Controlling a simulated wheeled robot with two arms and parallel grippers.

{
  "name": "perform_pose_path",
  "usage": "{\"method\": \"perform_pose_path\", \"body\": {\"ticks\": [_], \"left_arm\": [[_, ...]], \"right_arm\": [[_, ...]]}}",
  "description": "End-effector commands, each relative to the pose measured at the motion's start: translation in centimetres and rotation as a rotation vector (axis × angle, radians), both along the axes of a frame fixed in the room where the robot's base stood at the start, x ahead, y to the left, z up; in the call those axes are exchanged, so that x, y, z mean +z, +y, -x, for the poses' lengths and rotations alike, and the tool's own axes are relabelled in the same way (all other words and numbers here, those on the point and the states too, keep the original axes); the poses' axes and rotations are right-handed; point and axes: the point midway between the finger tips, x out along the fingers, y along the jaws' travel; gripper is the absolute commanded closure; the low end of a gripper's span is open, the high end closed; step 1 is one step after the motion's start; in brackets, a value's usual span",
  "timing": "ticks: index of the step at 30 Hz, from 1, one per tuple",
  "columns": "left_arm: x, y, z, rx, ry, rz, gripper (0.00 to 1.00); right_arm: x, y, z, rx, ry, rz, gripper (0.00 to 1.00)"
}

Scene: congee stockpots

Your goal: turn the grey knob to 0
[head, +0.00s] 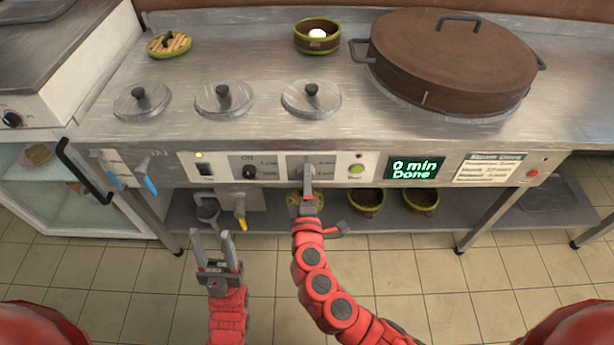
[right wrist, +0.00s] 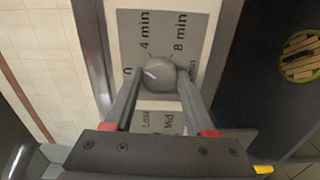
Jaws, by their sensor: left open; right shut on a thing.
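The grey knob (right wrist: 158,74) sits on the control panel, ringed by labels including 0, 4 min and 8 min. It shows a pale mark, but I cannot tell for sure which label it points at. My right gripper (right wrist: 160,84) is shut on the knob, one finger on each side. In the head view my right gripper (head: 307,180) reaches the panel and hides most of the knob. My left gripper (head: 212,248) is open and empty, low in front of the counter, apart from the panel.
A black knob (head: 250,172) and a switch (head: 204,169) are left of the grey knob. A large brown lidded pot (head: 450,62) stands on the counter.

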Motion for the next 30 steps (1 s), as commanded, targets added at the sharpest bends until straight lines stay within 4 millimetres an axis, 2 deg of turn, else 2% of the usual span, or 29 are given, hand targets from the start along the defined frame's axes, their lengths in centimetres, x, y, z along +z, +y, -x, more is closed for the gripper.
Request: {"method": "perform_pose_path", "body": {"ticks": [15,30], "left_arm": [[2.6,0.0,0.0,0.000,0.000,0.000,0.50],[3.2,0.0,0.0,0.000,0.000,0.000,0.50]], "right_arm": [[0.2,0.0,0.0,0.000,0.001,0.428,1.00],[0.2,0.1,0.0,0.001,-0.001,0.578,1.00]]}}
